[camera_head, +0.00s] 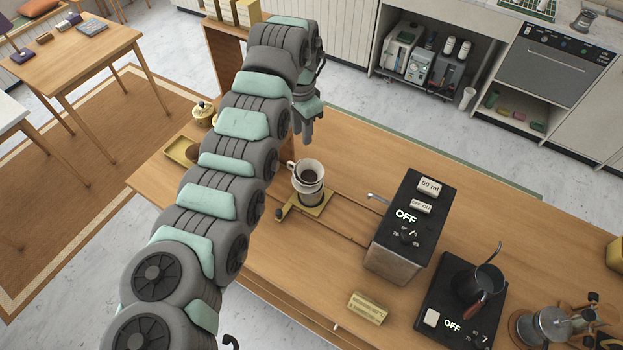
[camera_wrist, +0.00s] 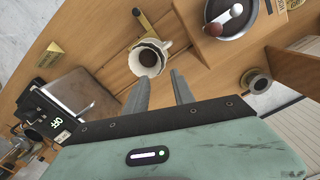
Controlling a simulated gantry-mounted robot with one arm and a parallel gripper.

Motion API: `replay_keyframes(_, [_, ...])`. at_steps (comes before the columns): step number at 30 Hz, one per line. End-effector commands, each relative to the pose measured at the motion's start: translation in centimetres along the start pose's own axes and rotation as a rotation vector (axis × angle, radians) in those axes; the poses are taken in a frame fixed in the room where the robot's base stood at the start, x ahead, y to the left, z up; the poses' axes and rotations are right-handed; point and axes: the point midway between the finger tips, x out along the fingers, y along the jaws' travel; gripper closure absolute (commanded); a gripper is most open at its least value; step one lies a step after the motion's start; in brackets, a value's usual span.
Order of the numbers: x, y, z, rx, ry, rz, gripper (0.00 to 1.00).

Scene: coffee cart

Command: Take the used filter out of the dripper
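The white dripper (camera_head: 308,167) stands upright on a brass scale-like base (camera_head: 316,210) on the wooden counter. In the wrist view the dripper (camera_wrist: 163,49) has a pale, wavy filter edge (camera_wrist: 140,68) inside it, with dark grounds (camera_wrist: 148,58) in the middle. My gripper (camera_head: 307,138) is above the counter, behind the dripper in the head view. In the wrist view my gripper (camera_wrist: 160,86) has its two fingers apart, with nothing between them. The fingers point toward the dripper without visibly touching it.
A dispenser (camera_head: 403,240) marked OFF stands to the right. A yellow tray (camera_head: 178,147) is partly behind my arm. The counter (camera_head: 370,150) behind the dispenser is clear.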

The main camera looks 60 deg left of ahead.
Motion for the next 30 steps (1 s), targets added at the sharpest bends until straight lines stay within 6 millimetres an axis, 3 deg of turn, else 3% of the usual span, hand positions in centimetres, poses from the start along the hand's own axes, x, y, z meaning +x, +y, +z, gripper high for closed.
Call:
replay_keyframes(10, [4.8,0.2,0.2,-0.002,-0.006,0.008,0.70])
replay_keyframes(17, [6.5,0.2,0.2,0.000,-0.005,0.006,0.70])
replay_keyframes(24, [10.1,0.3,0.3,0.002,-0.003,0.004,0.70])
replay_keyframes(30, [10.6,0.2,0.2,0.001,0.000,0.001,0.70])
